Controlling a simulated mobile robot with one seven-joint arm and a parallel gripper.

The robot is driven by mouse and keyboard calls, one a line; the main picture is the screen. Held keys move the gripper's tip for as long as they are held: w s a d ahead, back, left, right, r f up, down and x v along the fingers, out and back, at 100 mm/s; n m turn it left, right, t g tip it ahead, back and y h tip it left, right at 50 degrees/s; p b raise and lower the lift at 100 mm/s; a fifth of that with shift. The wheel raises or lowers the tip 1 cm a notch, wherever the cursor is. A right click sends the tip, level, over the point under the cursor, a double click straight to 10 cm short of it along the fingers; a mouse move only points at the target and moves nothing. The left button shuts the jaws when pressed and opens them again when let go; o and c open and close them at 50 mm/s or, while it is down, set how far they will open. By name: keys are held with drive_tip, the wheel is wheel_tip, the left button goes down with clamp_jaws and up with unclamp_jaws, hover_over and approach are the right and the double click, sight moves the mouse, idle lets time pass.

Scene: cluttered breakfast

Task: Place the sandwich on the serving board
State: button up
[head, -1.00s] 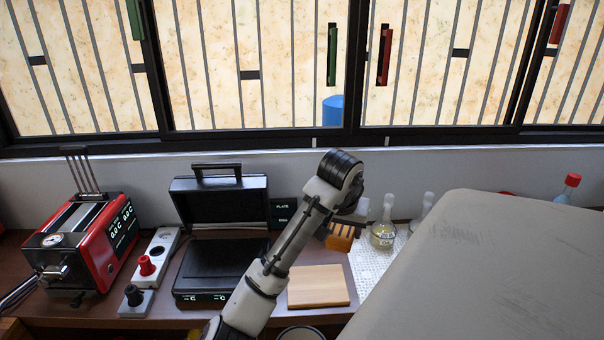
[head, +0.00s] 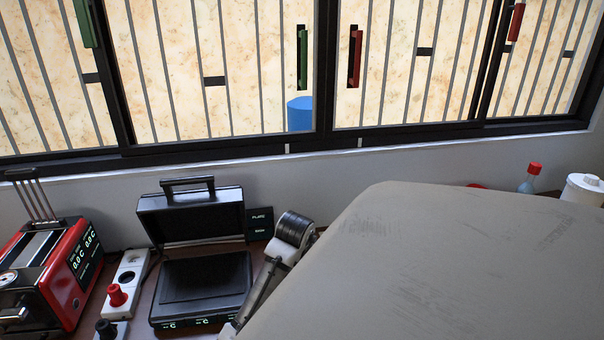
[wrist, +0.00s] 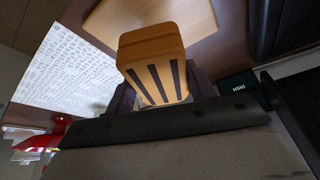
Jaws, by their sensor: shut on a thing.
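The sandwich (wrist: 152,48), toasted brown with dark grill stripes on one face, is between the two dark fingers of my gripper (wrist: 162,85) in the wrist view. My gripper is shut on it. The serving board (wrist: 195,12), a pale wooden slab, shows at the top of the wrist view, beyond the sandwich. A gap in height between sandwich and board cannot be judged. In the head view, a large grey surface hides the board, the sandwich and my gripper.
A white patterned mat (wrist: 65,65) lies left of the board in the wrist view. In the head view, an open black grill press (head: 205,280) stands on the counter, with a red toaster (head: 62,285) to its left. A red-capped bottle (head: 529,180) stands at the back right.

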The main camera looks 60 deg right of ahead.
drive_tip(key=shift+f+p, duration=0.4)
drive_tip(key=shift+f, duration=3)
drive_tip(key=shift+f, duration=0.1)
drive_tip(key=o, duration=1)
